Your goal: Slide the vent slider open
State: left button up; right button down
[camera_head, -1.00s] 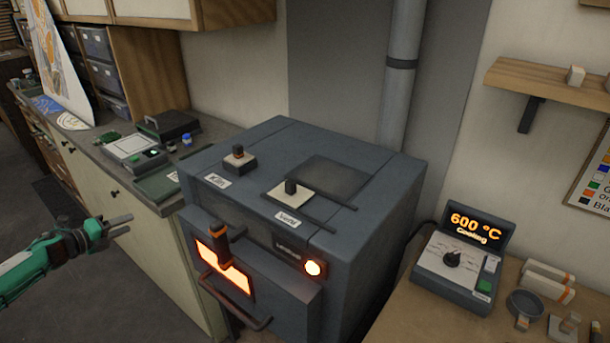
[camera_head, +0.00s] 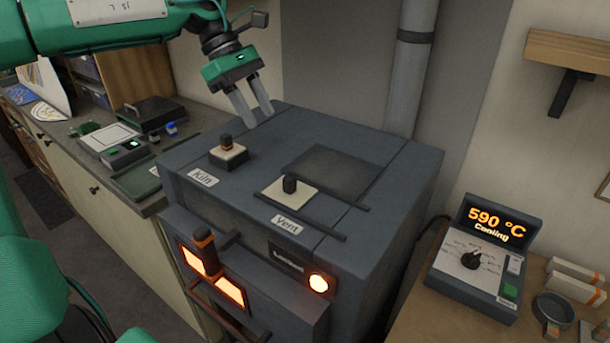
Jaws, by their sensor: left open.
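The vent slider (camera_head: 289,191) is a pale plate with a dark upright knob on the kiln's top. It sits between two dark rails, behind the "Vent" label (camera_head: 287,224). A dark rectangular panel (camera_head: 330,172) lies at the far right end of the rails. My left gripper (camera_head: 255,116) is open and empty, pointing down above the kiln's back left edge. It is behind and to the left of the vent knob and apart from it. My right gripper is not in view.
The grey kiln (camera_head: 390,205) has another knob (camera_head: 228,151) by the "Kiln" label and a glowing front window (camera_head: 213,274) with a handle. A flue pipe (camera_head: 411,70) rises behind. The controller (camera_head: 486,258) reads 590 °C, Cooling. A cluttered counter (camera_head: 75,153) stands left.

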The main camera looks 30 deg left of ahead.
aim_at(289, 177)
pick_arm(q)
jog(key=shift+m+g+y, duration=0.5)
jog(key=shift+m+y, duration=0.2)
jog(key=shift+m, duration=0.1)
jog(key=p+x, duration=0.1)
jog(key=x, duration=0.3)
jog(key=d+p+x, duration=0.1)
jog(key=x, duration=0.4)
jog(key=d+r+p+x, duration=0.1)
jog(key=x, duration=0.3)
jog(key=shift+s+d+f+p, duration=0.2)
jog(key=shift+s+f+p, duration=0.1)
jog(key=shift+f+p, duration=0.05)
jog(key=shift+d+f, duration=0.2)
jog(key=shift+f, duration=0.35)
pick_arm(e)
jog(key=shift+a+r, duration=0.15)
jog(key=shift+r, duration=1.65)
pick_arm(q)
grip_shut()
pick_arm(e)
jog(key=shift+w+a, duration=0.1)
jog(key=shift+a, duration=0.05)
